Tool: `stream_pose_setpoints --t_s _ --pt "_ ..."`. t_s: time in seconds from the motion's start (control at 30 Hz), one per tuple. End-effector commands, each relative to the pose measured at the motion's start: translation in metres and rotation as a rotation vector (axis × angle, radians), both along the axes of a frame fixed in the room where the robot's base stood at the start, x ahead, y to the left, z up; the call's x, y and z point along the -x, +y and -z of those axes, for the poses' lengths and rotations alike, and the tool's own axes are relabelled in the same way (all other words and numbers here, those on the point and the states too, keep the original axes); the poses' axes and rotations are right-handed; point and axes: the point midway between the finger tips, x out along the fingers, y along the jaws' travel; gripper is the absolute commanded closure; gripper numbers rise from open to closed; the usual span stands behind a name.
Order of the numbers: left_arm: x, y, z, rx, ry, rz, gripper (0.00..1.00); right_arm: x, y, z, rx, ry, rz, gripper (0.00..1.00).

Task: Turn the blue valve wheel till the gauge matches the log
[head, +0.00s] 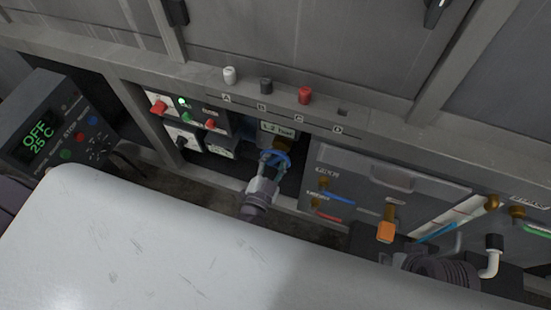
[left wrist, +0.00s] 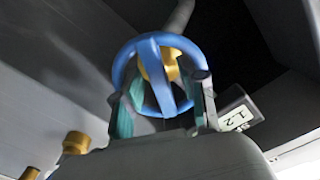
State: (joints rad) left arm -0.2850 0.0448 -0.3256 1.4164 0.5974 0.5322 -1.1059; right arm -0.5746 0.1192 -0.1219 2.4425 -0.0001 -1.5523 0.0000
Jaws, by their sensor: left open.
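The blue valve wheel (head: 285,158) sits on a brass stem below a gauge display (head: 278,129) that reads about 1.2 bar. My left gripper (head: 271,165) is open at the wheel. In the left wrist view the blue wheel (left wrist: 160,38) is between the open fingers of my left gripper (left wrist: 166,84), one at each side of its rim. Contact with the rim cannot be told. The gauge display (left wrist: 237,116) shows 1.2 at the right there. I cannot make out a log. My right gripper is not in view.
A white surface (head: 130,240) fills the lower left. A dark control box (head: 50,125) reads OFF 25 C. Switch panels (head: 182,122) stand left of the wheel, a drawer-like grey panel (head: 390,178) right of it. An orange-handled lever (head: 385,231) and black coils (head: 440,270) are lower right.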

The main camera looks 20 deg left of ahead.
Motion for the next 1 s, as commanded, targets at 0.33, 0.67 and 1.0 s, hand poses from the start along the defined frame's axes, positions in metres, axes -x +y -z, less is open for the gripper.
stream_pose_setpoints --t_s 0.33,0.67,1.0 --pt "-0.0008 0.0 -0.0003 0.001 0.0 0.0 0.73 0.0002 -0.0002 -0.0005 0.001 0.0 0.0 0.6" --pt "-0.0006 0.0 -0.0001 0.001 0.0 0.0 1.0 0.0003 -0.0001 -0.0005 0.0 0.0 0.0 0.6" --pt "-0.0007 0.0001 -0.001 0.081 0.002 -0.001 1.0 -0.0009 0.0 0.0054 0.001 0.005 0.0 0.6"
